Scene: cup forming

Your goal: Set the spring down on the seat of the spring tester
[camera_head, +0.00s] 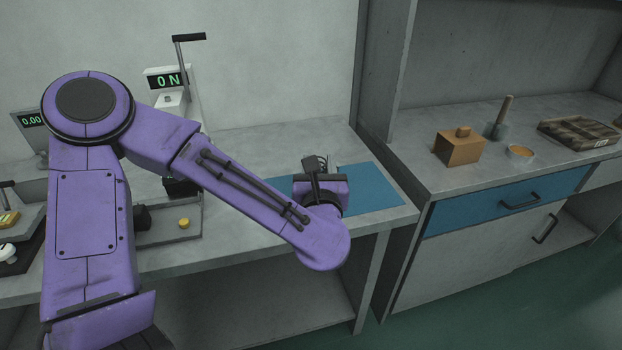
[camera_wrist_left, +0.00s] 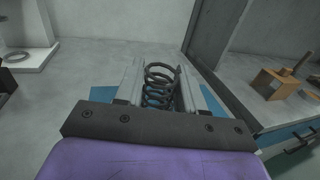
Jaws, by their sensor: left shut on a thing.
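My left gripper (camera_head: 318,168) is above the blue mat on the bench, shut on the dark coil spring. In the left wrist view the spring (camera_wrist_left: 159,88) stands between the two pale fingers of the gripper (camera_wrist_left: 160,78), its coils running away from the palm. The spring tester (camera_head: 168,78) stands at the back left of the head view, with a lever and a display reading 0 N. My arm hides its lower part. In the left wrist view a white base with a dark ring (camera_wrist_left: 17,57) shows at the left edge, apart from the spring; it may be the tester's seat.
The blue mat (camera_head: 377,192) lies at the bench's right end. A scale with a 0.00 display (camera_head: 32,121) stands far left. A yellow piece (camera_head: 184,223) sits in a tray. The right cabinet carries a wooden box (camera_head: 459,151), a mortar (camera_head: 498,131) and a small bowl (camera_head: 520,152).

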